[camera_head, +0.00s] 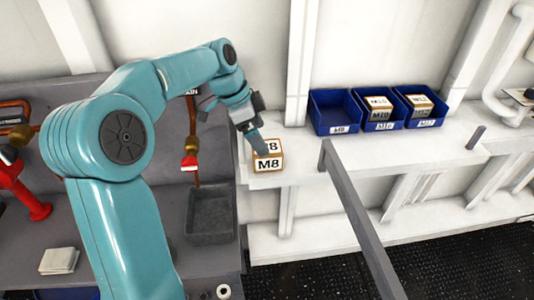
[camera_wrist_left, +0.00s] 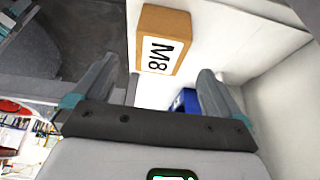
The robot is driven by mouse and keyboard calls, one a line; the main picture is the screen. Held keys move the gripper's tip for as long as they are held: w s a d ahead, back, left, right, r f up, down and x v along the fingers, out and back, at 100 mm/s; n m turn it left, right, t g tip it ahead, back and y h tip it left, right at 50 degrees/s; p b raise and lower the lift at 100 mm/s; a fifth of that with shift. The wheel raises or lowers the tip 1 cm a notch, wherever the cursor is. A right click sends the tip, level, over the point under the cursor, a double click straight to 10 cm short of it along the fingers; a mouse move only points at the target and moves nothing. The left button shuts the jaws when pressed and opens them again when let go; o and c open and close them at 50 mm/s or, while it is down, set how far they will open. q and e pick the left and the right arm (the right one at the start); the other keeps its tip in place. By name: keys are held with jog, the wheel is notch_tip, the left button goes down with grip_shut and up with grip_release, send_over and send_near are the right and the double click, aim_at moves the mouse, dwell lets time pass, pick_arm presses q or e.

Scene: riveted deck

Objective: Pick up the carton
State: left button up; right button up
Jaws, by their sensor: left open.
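The carton (camera_head: 267,163) is a small brown box with white M8 labels. It sits near the left end of the white shelf (camera_head: 310,164). My left gripper (camera_head: 256,142) is just above and behind it in the head view, and a finger hides part of its top label. In the left wrist view the carton (camera_wrist_left: 163,42) is ahead of the fingers, between their lines. My left gripper (camera_wrist_left: 155,82) is open there, with nothing between its fingers. I cannot tell from the head view whether a finger touches the carton. My right gripper is not in view.
Blue bins (camera_head: 334,112) stand on the shelf to the right; the M8 one is empty, the other two hold cartons. A grey rail (camera_head: 357,213) runs in front of the shelf. A dark grey sink (camera_head: 210,214) lies left of the carton.

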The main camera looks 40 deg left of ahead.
pick_arm(q)
jog(key=x, duration=0.2)
jog(key=shift+w+a+f, duration=0.15)
jog(key=shift+w+f, duration=0.1)
jog(key=shift+f, duration=0.05)
jog(key=shift+d+f, duration=0.15)
jog(key=shift+d, duration=0.05)
jog(key=p+x, duration=0.1)
jog(key=x, duration=0.4)
jog(key=shift+s+d, duration=0.1)
jog(key=shift+s, duration=0.15)
jog(key=shift+w, duration=0.1)
jog(key=c, duration=1.3)
